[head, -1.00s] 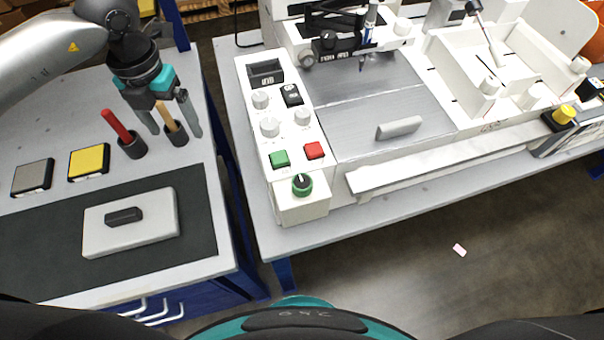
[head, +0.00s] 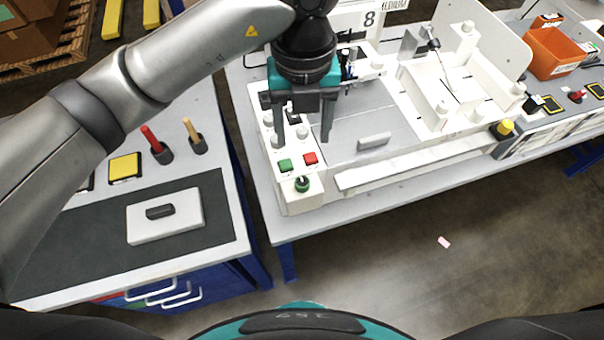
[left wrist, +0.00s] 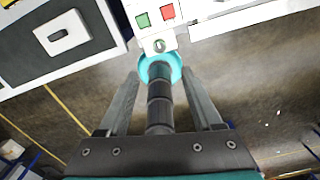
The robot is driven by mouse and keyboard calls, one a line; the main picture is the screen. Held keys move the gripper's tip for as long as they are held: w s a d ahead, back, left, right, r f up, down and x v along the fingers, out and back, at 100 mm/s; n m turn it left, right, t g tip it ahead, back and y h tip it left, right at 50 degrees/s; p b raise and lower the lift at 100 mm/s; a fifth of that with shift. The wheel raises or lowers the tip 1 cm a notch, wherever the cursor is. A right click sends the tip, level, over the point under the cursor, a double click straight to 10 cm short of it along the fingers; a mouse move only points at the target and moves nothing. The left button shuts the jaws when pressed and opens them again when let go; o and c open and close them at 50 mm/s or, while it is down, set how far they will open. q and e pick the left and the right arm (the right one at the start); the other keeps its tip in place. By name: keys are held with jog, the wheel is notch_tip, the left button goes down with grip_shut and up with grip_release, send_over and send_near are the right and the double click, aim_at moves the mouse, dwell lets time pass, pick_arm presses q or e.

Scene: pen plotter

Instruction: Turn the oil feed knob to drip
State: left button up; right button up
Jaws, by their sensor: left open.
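The white control panel (head: 300,200) carries a green-and-black knob (head: 302,184) at its front end and several light grey knobs, one of them (head: 302,132) between my left fingers in the picture. Labels are too small to read, so I cannot tell which is the oil feed knob. My left gripper (head: 303,141) is open and empty, above the panel and partly hiding the grey knobs. My right gripper is not in view.
A green button (head: 285,165) and a red button (head: 310,158) sit behind the front knob. The plotter bed (head: 350,125) lies right of the panel. A floor gap separates the benches.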

aim_at(303, 181)
pick_arm(q)
notch_tip(303, 181, down, 15)
jog(key=shift+r, duration=0.1)
dwell(0.3)
jog(key=shift+w, duration=0.1)
grip_shut()
dwell(0.4)
